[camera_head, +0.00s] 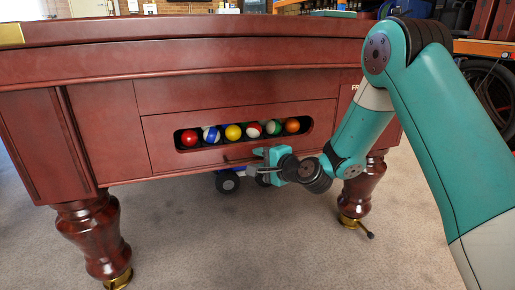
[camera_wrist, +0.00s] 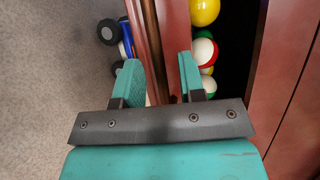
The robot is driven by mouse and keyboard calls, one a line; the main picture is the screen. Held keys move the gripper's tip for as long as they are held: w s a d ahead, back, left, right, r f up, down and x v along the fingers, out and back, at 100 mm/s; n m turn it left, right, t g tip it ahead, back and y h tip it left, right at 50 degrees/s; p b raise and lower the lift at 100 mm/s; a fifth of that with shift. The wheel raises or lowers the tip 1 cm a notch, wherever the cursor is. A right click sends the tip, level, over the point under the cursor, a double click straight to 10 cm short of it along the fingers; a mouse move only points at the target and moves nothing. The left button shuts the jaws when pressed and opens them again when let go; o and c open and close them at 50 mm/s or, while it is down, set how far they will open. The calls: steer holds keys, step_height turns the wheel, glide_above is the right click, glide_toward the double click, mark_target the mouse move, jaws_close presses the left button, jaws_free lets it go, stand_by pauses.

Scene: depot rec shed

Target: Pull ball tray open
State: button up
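The ball tray (camera_head: 163,160) is a red-brown wooden front set in the side of the pool table (camera_head: 105,110). Its dark slot shows several coloured balls, among them a yellow ball (camera_head: 233,132) and a red ball (camera_head: 189,137). A thin bar handle (camera_head: 232,161) runs below the slot, and shows as a brown bar (camera_wrist: 152,40) in the wrist view. My gripper (camera_head: 264,154) is at the right part of the tray front. In the wrist view my gripper's teal fingers (camera_wrist: 160,78) are apart, one on each side of the bar, with gaps visible. The tray appears flush with the table.
A blue wheeled toy (camera_head: 229,182) is on the carpet under the table. Turned table legs (camera_head: 95,235) stand at left and right, the right leg (camera_head: 362,190) close to my arm. The carpet in front (camera_head: 230,250) is clear. A wheel (camera_head: 490,95) stands at far right.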

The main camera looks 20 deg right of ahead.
steer(key=shift+x, duration=0.9)
steer(key=shift+c, duration=0.5)
jaws_close()
